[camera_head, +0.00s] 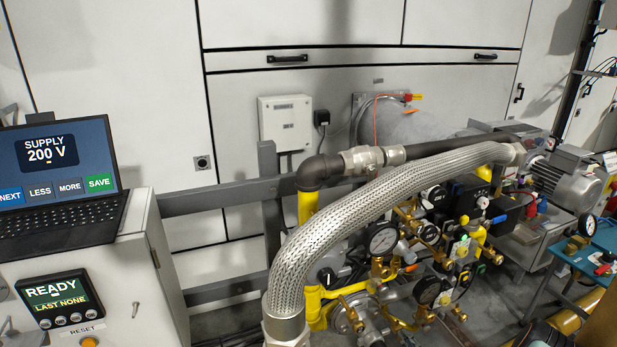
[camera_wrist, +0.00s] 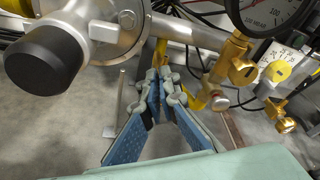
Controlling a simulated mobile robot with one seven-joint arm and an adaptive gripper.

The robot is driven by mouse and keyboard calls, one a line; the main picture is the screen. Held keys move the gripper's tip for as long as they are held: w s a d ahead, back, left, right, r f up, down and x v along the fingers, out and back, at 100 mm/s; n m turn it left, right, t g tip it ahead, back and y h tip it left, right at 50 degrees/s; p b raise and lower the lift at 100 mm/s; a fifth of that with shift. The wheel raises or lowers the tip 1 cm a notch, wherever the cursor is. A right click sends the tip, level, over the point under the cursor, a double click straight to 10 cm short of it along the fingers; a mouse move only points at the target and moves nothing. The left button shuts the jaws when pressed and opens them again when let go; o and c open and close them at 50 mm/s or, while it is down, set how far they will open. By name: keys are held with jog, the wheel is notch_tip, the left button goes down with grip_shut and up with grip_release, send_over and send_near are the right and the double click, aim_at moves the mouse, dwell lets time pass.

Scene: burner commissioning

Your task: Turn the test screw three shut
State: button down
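My gripper (camera_wrist: 161,115) shows in the wrist view as two pale green fingers with blue pads. The fingers are apart, with nothing visible held between them, and grey floor shows behind. Brass fittings (camera_wrist: 238,70) and a smaller brass piece (camera_wrist: 284,121) sit to the right of the fingers, apart from them. I cannot tell which one is test screw three, or its turn position. In the head view, the valve train has several brass fittings (camera_head: 381,268) beside and below the gauges. My gripper does not show clearly there.
A braided metal hose (camera_head: 360,212) arches over the valve train. Yellow pipe (camera_head: 307,207) stands at its left. A pressure gauge (camera_head: 383,239) faces forward. A laptop (camera_head: 55,180) reads "SUPPLY 200 V"; a panel (camera_head: 58,300) reads "READY, LAST NONE". A black round cap (camera_wrist: 45,58) is close left in the wrist view.

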jog(key=shift+d, duration=0.15)
jog(key=f+p+v, duration=0.1)
jog(key=v, duration=0.5)
jog(key=shift+d+r, duration=0.1)
jog(key=shift+r, duration=0.1)
